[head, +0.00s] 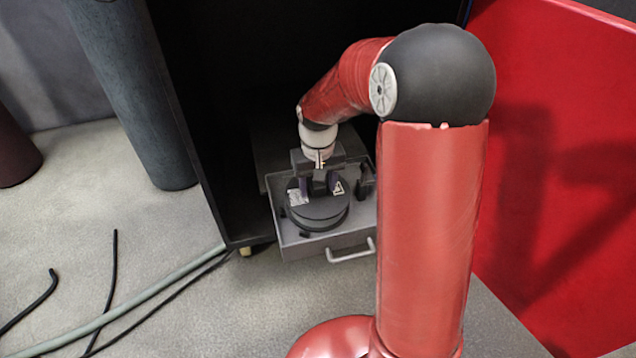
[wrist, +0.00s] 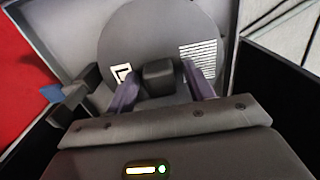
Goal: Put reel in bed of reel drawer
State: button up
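My gripper (head: 319,188) points down over the reel. In the wrist view its two purple fingers (wrist: 160,82) stand on either side of the knob, with narrow gaps showing, so it looks open.
A dark cabinet (head: 185,120) surrounds the drawer, its side wall close on the left. A small dark fixture (head: 365,182) stands at the drawer's right. A red panel (head: 560,150) is to the right. Hoses (head: 130,314) lie on the floor at left.

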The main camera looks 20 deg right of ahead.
notch_tip(320, 180, up, 11)
jog(key=p, duration=0.2)
jog(key=s+r+t, duration=0.2)
jog(key=s+r, duration=0.1)
jog(key=s, duration=0.8)
jog(key=s+r+t, duration=0.3)
jog(key=s+r, duration=0.1)
jog(key=s, duration=0.7)
jog(key=shift+r+t, duration=0.25)
jog(key=shift+t, duration=0.05)
